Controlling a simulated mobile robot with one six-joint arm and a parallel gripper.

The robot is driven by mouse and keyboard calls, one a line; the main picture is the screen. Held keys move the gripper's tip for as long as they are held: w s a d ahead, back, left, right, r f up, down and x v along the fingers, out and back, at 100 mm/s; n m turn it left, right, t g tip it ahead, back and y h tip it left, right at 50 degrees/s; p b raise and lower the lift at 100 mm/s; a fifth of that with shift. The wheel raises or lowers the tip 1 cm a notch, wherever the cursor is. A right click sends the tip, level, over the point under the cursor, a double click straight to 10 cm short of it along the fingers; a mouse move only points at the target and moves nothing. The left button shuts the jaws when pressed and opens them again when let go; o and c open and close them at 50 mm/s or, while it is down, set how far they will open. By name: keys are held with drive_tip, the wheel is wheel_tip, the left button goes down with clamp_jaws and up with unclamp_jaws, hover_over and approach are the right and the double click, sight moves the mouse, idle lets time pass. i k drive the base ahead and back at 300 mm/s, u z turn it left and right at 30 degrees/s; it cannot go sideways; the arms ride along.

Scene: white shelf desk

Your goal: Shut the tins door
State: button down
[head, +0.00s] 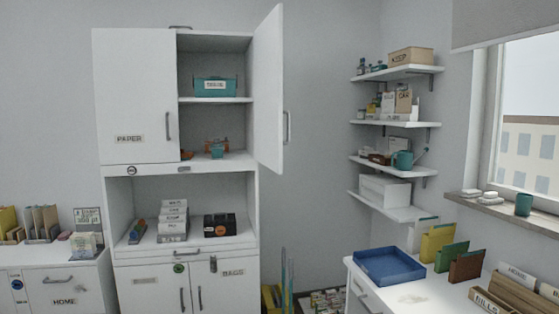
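A tall white cabinet (118,185) stands against the back wall. Its upper right door (268,90) is swung wide open toward me, with a grey handle (287,127) at its free edge. No "tins" label is readable in the head view; this is the only door I see open. The upper left door (134,90), labelled PAPER, is shut. The open compartment shows a teal labelled box (215,87) on its shelf and small teal and orange items (217,151) below. My gripper is not in view.
The open niche below holds stacked white boxes (173,220) and a black box (219,225). Lower doors, one labelled BAGS (232,285), are shut. Wall shelves (395,123) and a desk with a blue tray (388,266) stand at the right.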

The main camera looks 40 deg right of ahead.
sight(268, 76)
drive_tip(key=z, duration=0.05)
drive_tip(key=i, duration=1)
drive_tip(key=u, duration=0.05)
